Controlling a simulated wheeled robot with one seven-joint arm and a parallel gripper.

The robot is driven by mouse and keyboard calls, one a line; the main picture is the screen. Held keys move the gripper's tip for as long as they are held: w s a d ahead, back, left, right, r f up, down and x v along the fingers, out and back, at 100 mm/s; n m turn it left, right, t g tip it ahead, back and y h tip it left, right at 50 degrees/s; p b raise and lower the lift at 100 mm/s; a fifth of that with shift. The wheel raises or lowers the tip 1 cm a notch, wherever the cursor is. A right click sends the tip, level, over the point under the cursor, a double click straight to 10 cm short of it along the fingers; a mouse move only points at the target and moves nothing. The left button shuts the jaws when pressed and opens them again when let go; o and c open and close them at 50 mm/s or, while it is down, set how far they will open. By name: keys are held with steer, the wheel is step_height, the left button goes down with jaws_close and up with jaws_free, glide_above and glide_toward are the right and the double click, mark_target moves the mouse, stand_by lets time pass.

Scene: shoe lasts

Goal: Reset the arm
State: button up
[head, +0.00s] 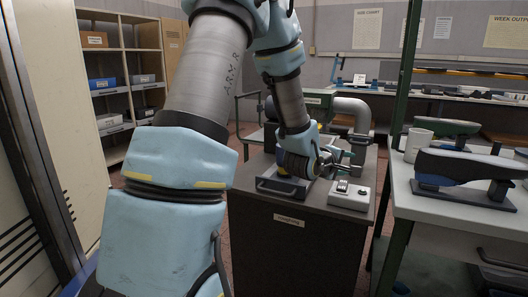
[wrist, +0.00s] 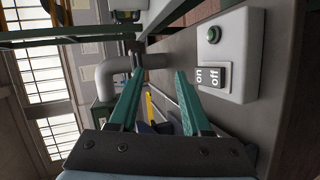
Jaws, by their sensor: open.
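My arm (head: 165,200) reaches forward over the dark bench cabinet (head: 290,245) in the head view. My gripper (head: 345,158) is near the bench's right part, behind the grey switch box (head: 350,194) in that view. In the wrist view my gripper (wrist: 160,74) shows two green fingers spread apart, with no object held between them. The same switch box shows in the wrist view (wrist: 240,75), right of the fingers, with an on/off rocker (wrist: 210,77) and a round green button (wrist: 213,34). I cannot tell the rocker's position.
A thick grey pipe (head: 353,112) rises behind my gripper. A green post (head: 400,110) stands to the right, beside a white table (head: 440,208) bearing a dark shoe last (head: 465,165) on a stand. Shelves (head: 115,75) with boxes stand at the back left.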

steer(key=s+a+f+m+g+y+p, duration=0.1)
steer(key=s+a+m+g+y+p, duration=0.2)
steer(key=a, duration=0.7)
steer(key=s+a+m+y+p, duration=0.15)
steer(key=a+y, duration=0.25)
steer(key=a, duration=0.5)
steer(key=s+a+r+m+g+y+p, duration=0.1)
steer(key=s+a+m+g, duration=0.4)
steer(key=s+a, duration=0.6)
steer(key=shift+s+r+g+y, duration=0.15)
steer(key=shift+s+g+y, duration=0.25)
steer(key=shift+s+y, duration=0.6)
